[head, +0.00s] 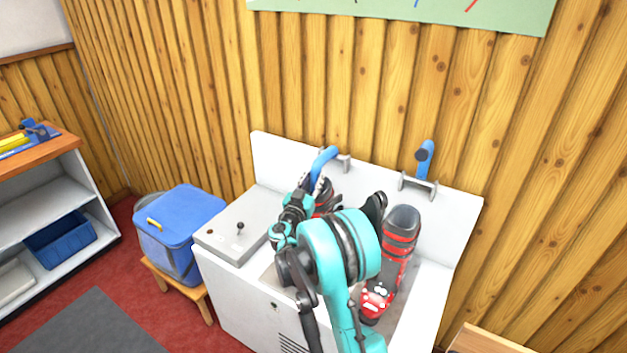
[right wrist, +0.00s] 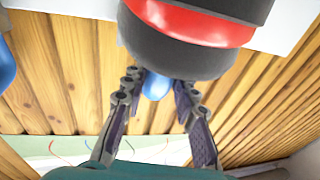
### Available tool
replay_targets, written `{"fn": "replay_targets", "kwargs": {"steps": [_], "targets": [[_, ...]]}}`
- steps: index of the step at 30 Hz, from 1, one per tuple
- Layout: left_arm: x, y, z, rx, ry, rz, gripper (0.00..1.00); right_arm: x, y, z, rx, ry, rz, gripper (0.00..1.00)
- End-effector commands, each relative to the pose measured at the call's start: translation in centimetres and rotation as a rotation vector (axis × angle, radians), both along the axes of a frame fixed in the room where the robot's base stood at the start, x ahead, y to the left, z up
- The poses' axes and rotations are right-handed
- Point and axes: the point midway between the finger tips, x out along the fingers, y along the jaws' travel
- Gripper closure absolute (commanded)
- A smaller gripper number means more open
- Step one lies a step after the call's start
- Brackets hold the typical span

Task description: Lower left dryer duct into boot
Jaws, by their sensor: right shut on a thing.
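The left dryer duct (head: 323,161) is a blue curved tube on the back of the white dryer (head: 225,238), bending down to the left. My right gripper (head: 313,187) is at its lower end. In the right wrist view the fingers (right wrist: 159,84) stand either side of the blue duct (right wrist: 156,88). The left boot (head: 327,196), dark with red, is mostly hidden by my arm. In the wrist view a dark boot shaft with a red band (right wrist: 205,25) covers part of the duct. I cannot tell whether the duct end is inside it. My left gripper is out of view.
The right duct (head: 425,160) stands upright behind a grey and red boot (head: 402,228). A small black lever (head: 240,228) rises from the dryer's left top. A blue cooler (head: 182,220) sits on a wooden stool at left. The wooden wall is close behind.

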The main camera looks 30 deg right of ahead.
Motion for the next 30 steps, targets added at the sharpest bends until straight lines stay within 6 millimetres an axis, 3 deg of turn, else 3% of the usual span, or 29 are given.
{"fn": "replay_targets", "kwargs": {"steps": [5,6,8,9,20,30], "targets": [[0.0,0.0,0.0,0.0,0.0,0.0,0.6,-0.1,0.0,-0.2,0.005,0.0,0.0,1.0],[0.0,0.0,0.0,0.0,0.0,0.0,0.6,0.0,0.0,-0.2,0.005,0.0,0.0,0.69],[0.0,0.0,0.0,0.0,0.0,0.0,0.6,0.0,0.0,-0.2,0.006,0.0,0.0,0.53],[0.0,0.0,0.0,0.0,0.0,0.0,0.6,0.0,0.0,-0.2,0.005,0.0,0.0,0.51],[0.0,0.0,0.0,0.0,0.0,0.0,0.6,-0.3,0.5,-0.2,0.004,0.0,0.001,0.51],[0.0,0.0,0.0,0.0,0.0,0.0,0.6,-4.4,5.7,-0.9,0.005,0.0,0.003,0.51]]}}
